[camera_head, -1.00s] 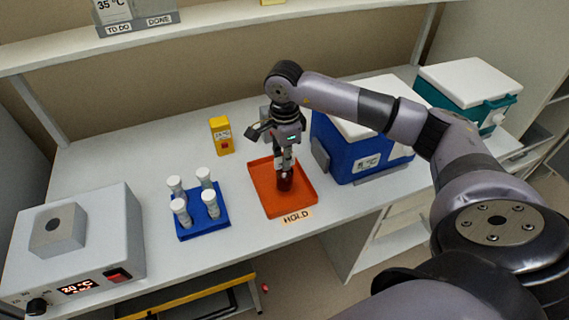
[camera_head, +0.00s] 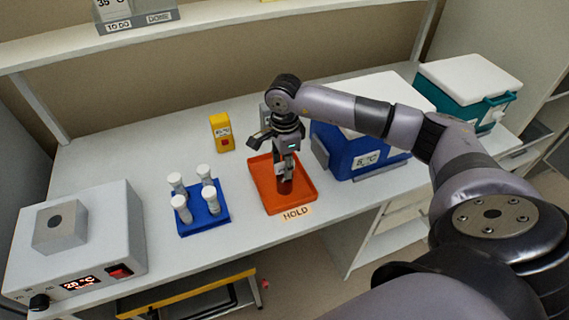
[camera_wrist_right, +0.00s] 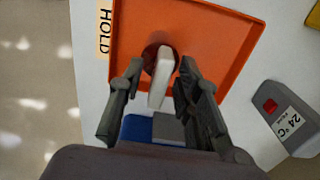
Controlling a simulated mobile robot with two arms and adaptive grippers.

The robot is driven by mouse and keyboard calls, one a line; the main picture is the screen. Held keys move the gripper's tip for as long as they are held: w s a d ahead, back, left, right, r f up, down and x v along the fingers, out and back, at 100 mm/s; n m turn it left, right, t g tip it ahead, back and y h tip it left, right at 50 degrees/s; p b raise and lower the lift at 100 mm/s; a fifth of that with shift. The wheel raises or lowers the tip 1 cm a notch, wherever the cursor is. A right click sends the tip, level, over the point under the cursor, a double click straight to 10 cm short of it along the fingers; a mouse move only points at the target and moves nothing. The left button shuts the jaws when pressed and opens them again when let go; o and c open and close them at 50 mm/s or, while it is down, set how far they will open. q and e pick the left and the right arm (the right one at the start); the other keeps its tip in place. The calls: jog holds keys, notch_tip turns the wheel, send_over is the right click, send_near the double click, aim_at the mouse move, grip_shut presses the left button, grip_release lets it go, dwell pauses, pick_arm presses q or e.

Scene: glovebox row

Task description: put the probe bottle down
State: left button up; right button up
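The probe bottle is dark red-brown with a long white upper part. In the head view its dark body (camera_head: 285,187) is in the orange tray (camera_head: 308,200) behind the HOLD label. In the right wrist view the white part (camera_wrist_right: 160,78) points towards the camera, with the dark red body behind it. My right gripper (camera_head: 285,170) is over the tray, pointing down. In the wrist view its fingers (camera_wrist_right: 161,67) are spread on either side of the white part, with gaps visible. The bottle's base contact is hard to see. My left gripper is not in view.
A blue rack (camera_head: 203,221) with several white-capped vials is left of the tray. A yellow timer-like device (camera_head: 221,133) stands behind. A blue cooler box (camera_head: 345,158) is close on the right. A grey heater unit (camera_head: 110,250) is at far left.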

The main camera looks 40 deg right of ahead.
jog(key=shift+r, duration=0.1)
jog(key=shift+r, duration=0.2)
notch_tip(320, 180, up, 12)
jog(key=b, duration=0.2)
jog(key=shift+f+b, duration=0.15)
jog(key=shift+b, duration=0.2)
